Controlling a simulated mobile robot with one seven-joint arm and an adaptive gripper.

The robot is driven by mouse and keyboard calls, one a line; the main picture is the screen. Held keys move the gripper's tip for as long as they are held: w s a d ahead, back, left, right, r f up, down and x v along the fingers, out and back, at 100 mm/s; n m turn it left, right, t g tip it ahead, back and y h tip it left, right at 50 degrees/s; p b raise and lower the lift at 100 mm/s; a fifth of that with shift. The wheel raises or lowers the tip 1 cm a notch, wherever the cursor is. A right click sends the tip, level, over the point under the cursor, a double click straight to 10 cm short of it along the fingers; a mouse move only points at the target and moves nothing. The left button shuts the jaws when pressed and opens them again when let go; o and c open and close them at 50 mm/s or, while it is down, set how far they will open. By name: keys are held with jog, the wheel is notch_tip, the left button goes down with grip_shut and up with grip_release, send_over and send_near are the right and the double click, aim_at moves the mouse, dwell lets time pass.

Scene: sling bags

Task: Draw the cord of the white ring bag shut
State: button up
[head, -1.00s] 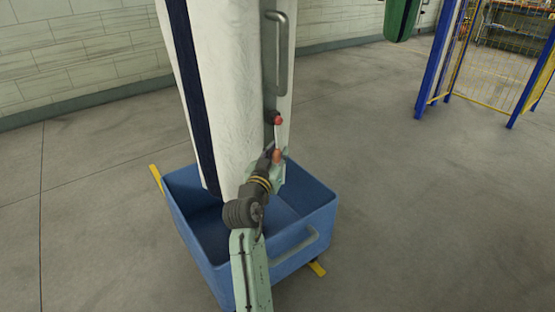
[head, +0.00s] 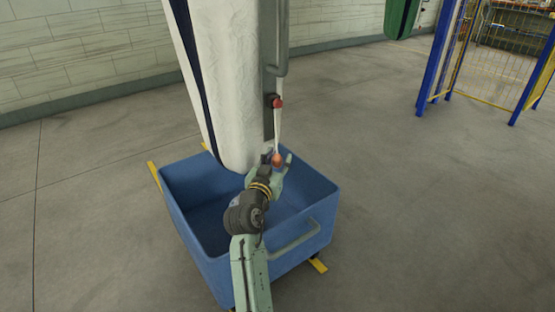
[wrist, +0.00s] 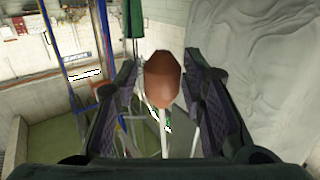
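The white bag (head: 228,80) hangs at the centre of the head view, with a dark blue stripe on its left. Its rounded lower end is over the blue bin. A red piece (head: 277,102) sits on its right side, and a pale cord (head: 278,130) runs straight down from it to an orange-brown knob (head: 277,159). My gripper (head: 278,161) is at the knob, fingers spread to either side. In the wrist view the knob (wrist: 163,78) lies between the open finger pads, with a narrow gap on the left; contact on the right is unclear. The white ring is not clearly visible.
A blue bin (head: 325,215) with a front handle stands under the bag, on yellow floor marks. A grey handle bar (head: 280,40) is on the bag's right side. Blue posts with yellow mesh (head: 480,70) and a green bag (head: 400,18) are at the far right. The floor is clear.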

jog(key=shift+o, duration=0.5)
jog(key=shift+r, duration=0.2)
notch_tip(320, 180, up, 10)
jog(key=shift+f, duration=0.1)
